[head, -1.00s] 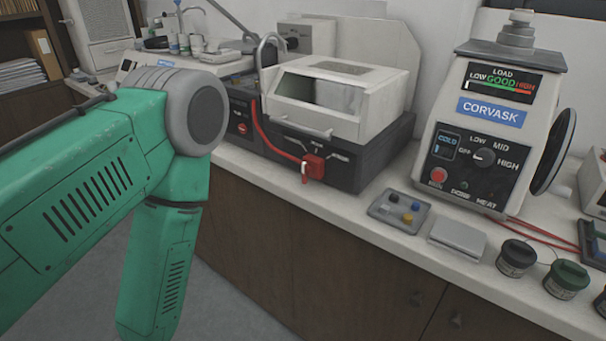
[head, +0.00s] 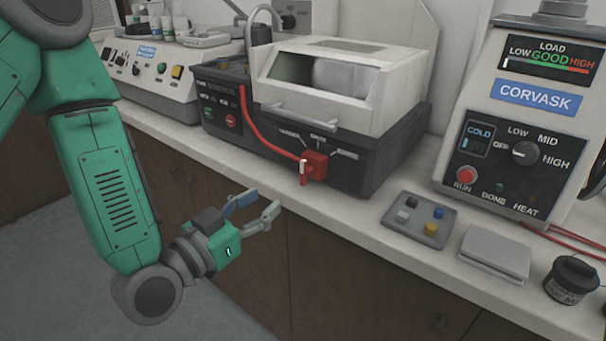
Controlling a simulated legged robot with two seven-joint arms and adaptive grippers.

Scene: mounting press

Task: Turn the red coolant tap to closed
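The red coolant tap (head: 315,165) sits on the front of the dark-based cutting machine (head: 345,88), right of centre in the head view. Its handle (head: 303,172), red with a white stripe, hangs downward. A red hose (head: 262,138) runs from the tap up to the machine's left side. My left gripper (head: 262,208) is in front of the counter edge, below and left of the tap and apart from it. Its two fingers are spread with nothing between them. My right gripper is not in view.
The white counter (head: 350,210) has a clear strip in front of the machine. A grey tray with coloured pieces (head: 418,220), a grey flat block (head: 495,252) and a dark jar (head: 571,281) lie to the right. The Corvask press (head: 520,115) stands behind them.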

